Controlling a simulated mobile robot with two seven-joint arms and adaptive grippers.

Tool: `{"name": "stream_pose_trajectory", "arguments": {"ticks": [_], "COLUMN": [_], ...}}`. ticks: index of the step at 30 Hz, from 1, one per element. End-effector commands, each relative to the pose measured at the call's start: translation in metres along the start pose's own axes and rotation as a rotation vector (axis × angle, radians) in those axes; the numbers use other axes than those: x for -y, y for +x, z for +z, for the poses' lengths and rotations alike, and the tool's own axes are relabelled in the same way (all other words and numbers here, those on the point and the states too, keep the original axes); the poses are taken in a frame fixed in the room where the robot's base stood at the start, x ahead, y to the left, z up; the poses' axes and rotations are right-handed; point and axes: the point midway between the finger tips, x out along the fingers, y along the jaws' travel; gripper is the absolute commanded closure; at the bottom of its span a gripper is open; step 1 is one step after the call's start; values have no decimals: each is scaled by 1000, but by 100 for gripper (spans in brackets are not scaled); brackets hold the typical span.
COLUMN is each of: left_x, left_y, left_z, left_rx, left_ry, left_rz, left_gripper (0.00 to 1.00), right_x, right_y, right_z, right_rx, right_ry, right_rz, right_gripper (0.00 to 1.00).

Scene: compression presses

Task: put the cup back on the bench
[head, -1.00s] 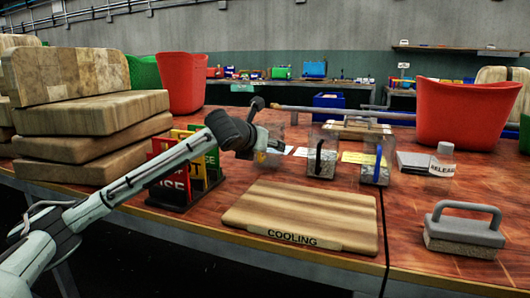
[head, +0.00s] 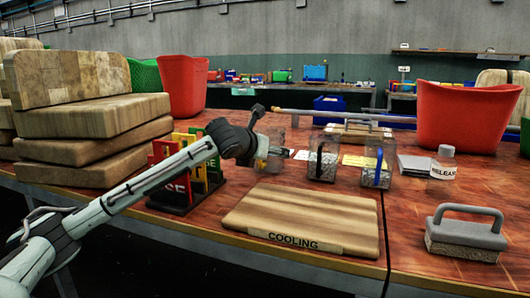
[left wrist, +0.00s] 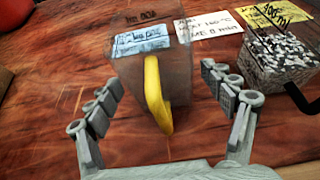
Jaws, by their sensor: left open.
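A clear cup with a yellow handle (left wrist: 156,92) stands upright on the wooden bench (left wrist: 40,125) in the left wrist view. It looks empty and has a label on its wall. In the head view this cup (head: 274,132) is partly hidden behind my gripper. My left gripper (left wrist: 163,82) is open, with its fingers on either side of the handle and apart from it. In the head view the left gripper (head: 270,151) is just in front of the cup. My right gripper is not in view.
A cup with a black handle (head: 313,168) and one with a blue handle (head: 370,170) hold speckled granules to the right. Labelled cards lie between them. A cooling board (head: 300,212), colored sign rack (head: 180,195), release bottle (head: 443,165) and handled weight (head: 463,240) stand nearby.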

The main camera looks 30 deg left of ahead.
Motion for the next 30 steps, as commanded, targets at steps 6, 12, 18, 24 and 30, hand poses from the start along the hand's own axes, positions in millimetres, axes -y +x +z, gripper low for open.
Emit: {"name": "stream_pose_trajectory", "arguments": {"ticks": [6, 12, 18, 24, 30], "left_x": [-1, -1, -1, 0, 0], "left_y": [-17, -60, -99, -118, -121], "left_z": [3, 2, 2, 1, 1], "left_rx": [2, 2, 1, 0, 0], "left_ry": [2, 6, 4, 2, -1], "left_rz": [1, 2, 2, 1, 0], "left_gripper": [18, 18, 18, 18, 18], "right_x": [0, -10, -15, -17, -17], "right_y": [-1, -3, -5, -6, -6], "right_z": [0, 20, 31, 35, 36], "right_rx": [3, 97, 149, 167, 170], "right_ry": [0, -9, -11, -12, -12], "right_rz": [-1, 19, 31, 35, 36], "right_gripper": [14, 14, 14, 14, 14]}}
